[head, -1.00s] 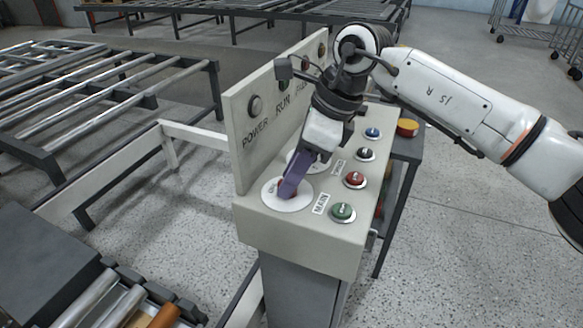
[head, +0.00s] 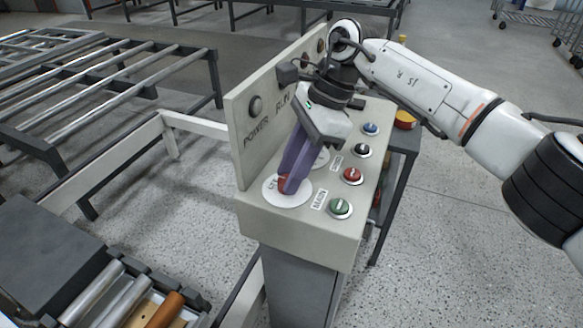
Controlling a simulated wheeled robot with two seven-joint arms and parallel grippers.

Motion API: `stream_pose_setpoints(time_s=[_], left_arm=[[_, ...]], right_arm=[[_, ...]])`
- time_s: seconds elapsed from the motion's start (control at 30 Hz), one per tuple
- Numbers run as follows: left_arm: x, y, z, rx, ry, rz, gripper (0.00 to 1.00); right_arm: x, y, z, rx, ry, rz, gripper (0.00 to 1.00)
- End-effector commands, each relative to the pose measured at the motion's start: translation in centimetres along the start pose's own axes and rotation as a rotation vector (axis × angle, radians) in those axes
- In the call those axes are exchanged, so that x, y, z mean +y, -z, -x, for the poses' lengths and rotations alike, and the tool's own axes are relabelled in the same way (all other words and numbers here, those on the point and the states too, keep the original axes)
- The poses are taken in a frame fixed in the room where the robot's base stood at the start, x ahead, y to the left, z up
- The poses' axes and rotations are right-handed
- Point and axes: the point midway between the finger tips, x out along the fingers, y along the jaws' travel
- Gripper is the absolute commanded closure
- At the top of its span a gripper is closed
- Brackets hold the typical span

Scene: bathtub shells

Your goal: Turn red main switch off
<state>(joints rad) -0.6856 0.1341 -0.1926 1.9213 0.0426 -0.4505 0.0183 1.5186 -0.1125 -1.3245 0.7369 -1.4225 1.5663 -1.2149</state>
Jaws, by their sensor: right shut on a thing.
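The red main switch (head: 283,181) sits on a round white plate (head: 291,198) at the near left of the control panel's top (head: 262,218), beside the MAIN label. My right gripper (head: 286,184) reaches down from above with its purple fingers on the red switch, shut on it. The fingers hide most of the switch, so its exact angle is hard to read. My left gripper is not in view.
Green (head: 341,207), red (head: 352,175), black (head: 362,151) and blue (head: 370,129) buttons line the panel's right side. Roller conveyors (head: 100,90) lie left. Open floor (head: 470,240) is on the right.

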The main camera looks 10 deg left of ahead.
Motion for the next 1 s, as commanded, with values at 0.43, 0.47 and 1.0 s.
stream_pose_setpoints(time_s=[0.43,0.47,1.0], left_arm=[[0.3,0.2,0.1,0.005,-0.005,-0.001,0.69],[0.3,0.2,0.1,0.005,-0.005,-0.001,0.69],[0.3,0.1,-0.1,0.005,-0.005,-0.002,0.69]], right_arm=[[-0.1,0.0,0.1,0.002,0.003,0.001,0.54],[0.0,0.0,0.1,0.001,0.002,0.001,0.54],[-0.1,0.1,4.8,0.002,0.006,0.0,0.54]])
